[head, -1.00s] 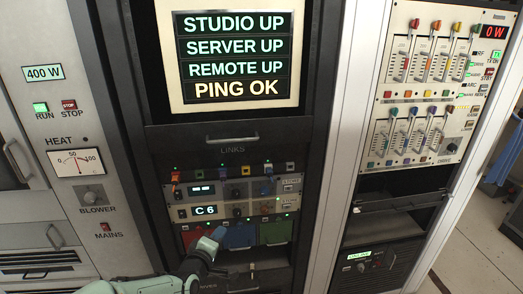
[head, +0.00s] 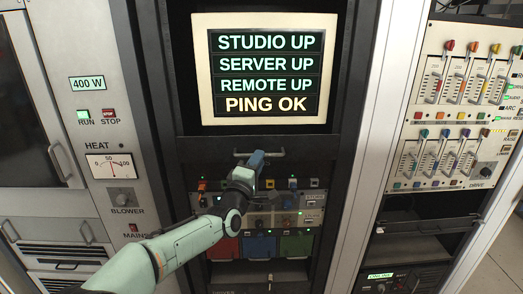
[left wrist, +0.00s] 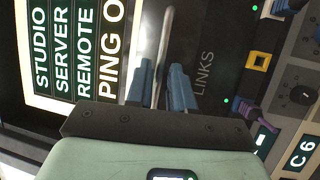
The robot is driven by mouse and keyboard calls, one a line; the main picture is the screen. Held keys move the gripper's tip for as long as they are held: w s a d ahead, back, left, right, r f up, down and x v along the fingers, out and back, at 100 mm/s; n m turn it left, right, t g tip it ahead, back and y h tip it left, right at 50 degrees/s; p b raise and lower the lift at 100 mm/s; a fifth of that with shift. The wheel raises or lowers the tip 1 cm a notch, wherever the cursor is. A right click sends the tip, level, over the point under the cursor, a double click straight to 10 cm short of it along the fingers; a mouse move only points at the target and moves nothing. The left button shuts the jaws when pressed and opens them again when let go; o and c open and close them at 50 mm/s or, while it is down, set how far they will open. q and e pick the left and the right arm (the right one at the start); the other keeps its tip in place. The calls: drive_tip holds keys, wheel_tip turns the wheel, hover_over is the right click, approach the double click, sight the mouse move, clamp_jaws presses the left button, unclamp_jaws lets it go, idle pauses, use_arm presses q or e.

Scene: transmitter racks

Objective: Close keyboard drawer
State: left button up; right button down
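A dark panel labelled LINKS sits below the monitor in the middle rack, with a metal bar handle (head: 258,153) on its face. No keyboard shows, and I cannot tell whether this panel is the keyboard drawer's front. My left gripper (head: 255,162) is up at this handle and hides part of it. In the left wrist view the blue fingers (left wrist: 161,78) stand apart, with the bar handle (left wrist: 164,45) in line with the gap between them. I cannot tell whether the fingers touch it. My right gripper is not in view.
Below the handle are knobs, cables and red, blue and green boxes (head: 296,245). The monitor (head: 203,70) is just above the gripper. The right rack has slider panels (head: 436,155) and a dark recess with a handled shelf (head: 430,228). A meter panel (head: 112,166) stands left.

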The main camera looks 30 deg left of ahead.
use_arm(q)
drive_tip(key=shift+p+x, duration=0.55)
drive_tip(key=shift+x, duration=1.15)
clamp_jaws()
drive_tip(key=shift+w+a+r, duration=0.1)
drive_tip(key=shift+w+a, duration=0.25)
drive_tip(key=shift+w, duration=0.2)
drive_tip(key=shift+w+a, duration=0.4)
drive_tip(key=shift+w, duration=0.15)
unclamp_jaws()
